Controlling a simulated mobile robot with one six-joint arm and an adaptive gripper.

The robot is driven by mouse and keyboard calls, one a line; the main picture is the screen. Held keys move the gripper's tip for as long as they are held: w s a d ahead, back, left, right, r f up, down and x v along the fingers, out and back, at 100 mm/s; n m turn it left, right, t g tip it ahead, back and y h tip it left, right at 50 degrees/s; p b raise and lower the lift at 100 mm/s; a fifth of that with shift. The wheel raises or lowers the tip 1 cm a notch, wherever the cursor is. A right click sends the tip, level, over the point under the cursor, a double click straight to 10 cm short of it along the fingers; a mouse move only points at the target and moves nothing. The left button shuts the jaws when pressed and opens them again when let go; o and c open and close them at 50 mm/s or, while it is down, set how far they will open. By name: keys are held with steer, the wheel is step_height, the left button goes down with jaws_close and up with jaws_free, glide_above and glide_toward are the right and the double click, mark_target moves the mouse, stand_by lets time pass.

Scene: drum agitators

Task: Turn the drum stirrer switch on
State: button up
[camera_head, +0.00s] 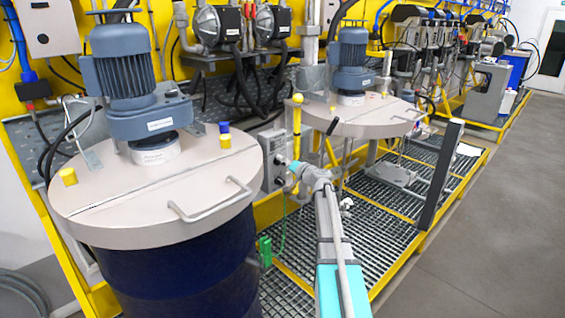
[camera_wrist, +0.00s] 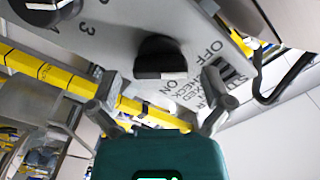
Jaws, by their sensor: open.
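In the wrist view, a black rotary switch knob (camera_wrist: 160,58) sits on a grey panel (camera_wrist: 110,28), close in front of my gripper (camera_wrist: 161,88). The two fingers are apart, one at each side of the knob and nearer the camera; I see no contact. Lettering with OFF and ON is printed to the right of and below the knob, appearing inverted. In the head view, the small grey control box (camera_head: 273,160) stands between two drums, and my gripper (camera_head: 292,176) is at its right side. The switch face is not clear there.
A dark blue drum (camera_head: 180,275) with a grey motor (camera_head: 125,70) stands left of my arm. A second lidded drum (camera_head: 362,114) stands behind. A yellow-handled lever (camera_head: 297,110) rises near the box. Grating and open floor (camera_head: 480,240) lie to the right.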

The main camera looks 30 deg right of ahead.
steer(key=shift+w+a, duration=0.1)
steer(key=shift+w, duration=0.3)
steer(key=c, duration=1.1)
